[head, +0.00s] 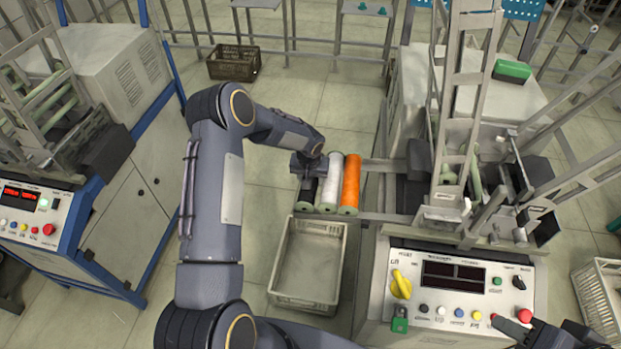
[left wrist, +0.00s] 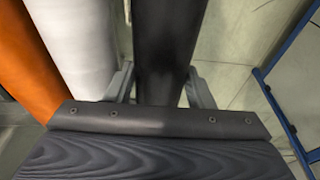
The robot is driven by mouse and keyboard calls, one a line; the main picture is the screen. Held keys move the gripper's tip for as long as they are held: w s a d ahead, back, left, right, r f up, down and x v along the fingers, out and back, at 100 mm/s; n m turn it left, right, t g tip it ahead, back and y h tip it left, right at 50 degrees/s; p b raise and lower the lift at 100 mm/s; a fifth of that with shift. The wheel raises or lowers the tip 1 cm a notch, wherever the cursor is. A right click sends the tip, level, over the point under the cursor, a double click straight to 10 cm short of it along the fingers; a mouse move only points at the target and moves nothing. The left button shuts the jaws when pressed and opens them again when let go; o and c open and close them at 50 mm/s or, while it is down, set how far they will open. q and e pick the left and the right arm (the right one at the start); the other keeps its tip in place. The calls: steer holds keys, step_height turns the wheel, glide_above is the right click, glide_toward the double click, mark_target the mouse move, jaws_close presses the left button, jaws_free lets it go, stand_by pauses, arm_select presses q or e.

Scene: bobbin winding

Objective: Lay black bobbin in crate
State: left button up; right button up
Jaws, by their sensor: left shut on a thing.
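The black bobbin (head: 305,197) is the leftmost of three bobbins lying side by side at the winding machine, beside a white bobbin (head: 330,180) and an orange bobbin (head: 351,183). My left gripper (head: 308,176) is over it from above. In the left wrist view the black bobbin (left wrist: 165,45) runs between the two fingers (left wrist: 160,88), which are shut on it; the gripper body hides its near part. The pale grey crate (head: 303,303) stands empty on the floor in front of the bobbins. My right gripper (head: 508,328) is at the machine's control panel; its jaw state is unclear.
The control panel (head: 455,308) has buttons, a yellow switch and a green padlock. The bobbins lie by the machine's side rails (head: 385,217). A blue and grey cabinet (head: 145,185) stands left. A dark crate (head: 233,63) sits behind; another pale crate (head: 602,300) is at right.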

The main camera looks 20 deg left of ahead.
arm_select(q)
steer(key=shift+r+p, duration=2.15)
steer(key=shift+r, duration=3.3)
